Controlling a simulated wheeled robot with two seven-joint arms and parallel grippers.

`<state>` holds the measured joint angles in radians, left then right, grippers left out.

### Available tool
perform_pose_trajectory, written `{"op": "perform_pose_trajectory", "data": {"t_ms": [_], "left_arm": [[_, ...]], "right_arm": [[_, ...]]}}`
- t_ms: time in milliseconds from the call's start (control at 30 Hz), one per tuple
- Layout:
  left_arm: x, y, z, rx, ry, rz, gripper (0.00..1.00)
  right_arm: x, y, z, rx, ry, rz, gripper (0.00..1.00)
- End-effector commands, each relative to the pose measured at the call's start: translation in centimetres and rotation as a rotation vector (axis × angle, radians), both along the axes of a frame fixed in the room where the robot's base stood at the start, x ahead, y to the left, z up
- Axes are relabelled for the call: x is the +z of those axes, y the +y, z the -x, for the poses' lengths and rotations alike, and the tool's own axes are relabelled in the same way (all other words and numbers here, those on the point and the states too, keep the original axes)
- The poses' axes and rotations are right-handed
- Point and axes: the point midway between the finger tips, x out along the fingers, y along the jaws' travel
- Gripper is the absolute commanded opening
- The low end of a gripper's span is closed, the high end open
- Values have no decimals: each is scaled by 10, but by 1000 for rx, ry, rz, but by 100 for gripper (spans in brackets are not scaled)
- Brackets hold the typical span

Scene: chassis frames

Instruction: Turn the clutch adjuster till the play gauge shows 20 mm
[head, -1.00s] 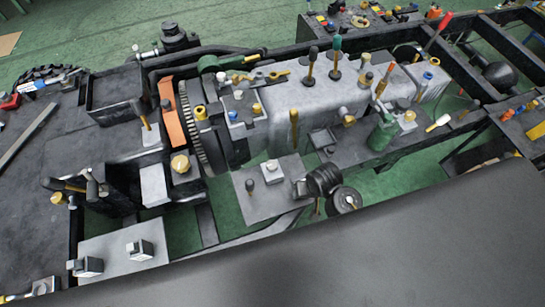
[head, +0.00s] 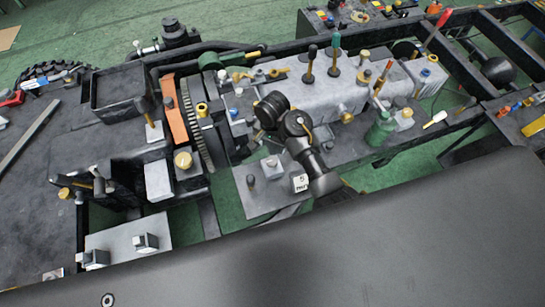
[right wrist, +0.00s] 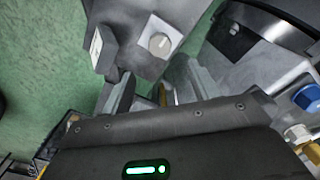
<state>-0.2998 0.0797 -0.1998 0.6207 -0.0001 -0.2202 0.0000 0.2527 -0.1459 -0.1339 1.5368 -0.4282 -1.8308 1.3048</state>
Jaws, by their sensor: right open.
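A small pale square block with a round grey knob (head: 272,166), which looks like the clutch adjuster, sits on a grey plate (head: 262,200). The knob also shows in the right wrist view (right wrist: 160,43), a little beyond my fingers. Next to it stands a small white-faced gauge (head: 300,183); its face seems to show a 5, with small blurred lettering below. It is edge-on in the wrist view (right wrist: 97,45). My right gripper (right wrist: 160,88) is open, with nothing gripped, apart from the knob. My left gripper is out of view.
A toothed flywheel (head: 200,130) and orange plate (head: 174,112) stand left of the arm. The grey gearbox (head: 320,92) with upright levers is behind. A blue-capped fitting (right wrist: 307,97) is close on the right in the wrist view. A dark post (head: 250,182) stands near the adjuster.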

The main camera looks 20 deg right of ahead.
Motion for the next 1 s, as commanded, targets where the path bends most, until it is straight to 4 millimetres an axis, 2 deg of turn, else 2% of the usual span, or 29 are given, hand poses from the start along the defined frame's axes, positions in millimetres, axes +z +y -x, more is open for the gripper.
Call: {"op": "perform_pose_trajectory", "data": {"t_ms": [300,500,700,967,1000], "left_arm": [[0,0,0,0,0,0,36],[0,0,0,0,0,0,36],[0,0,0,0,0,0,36],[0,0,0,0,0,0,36],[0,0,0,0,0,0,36]], "right_arm": [[-58,-1,1,3,3,3,60],[-87,-1,1,3,2,2,60],[-98,-1,0,2,0,0,60],[-99,-1,1,1,0,0,60],[-99,-1,1,1,0,0,55]]}}
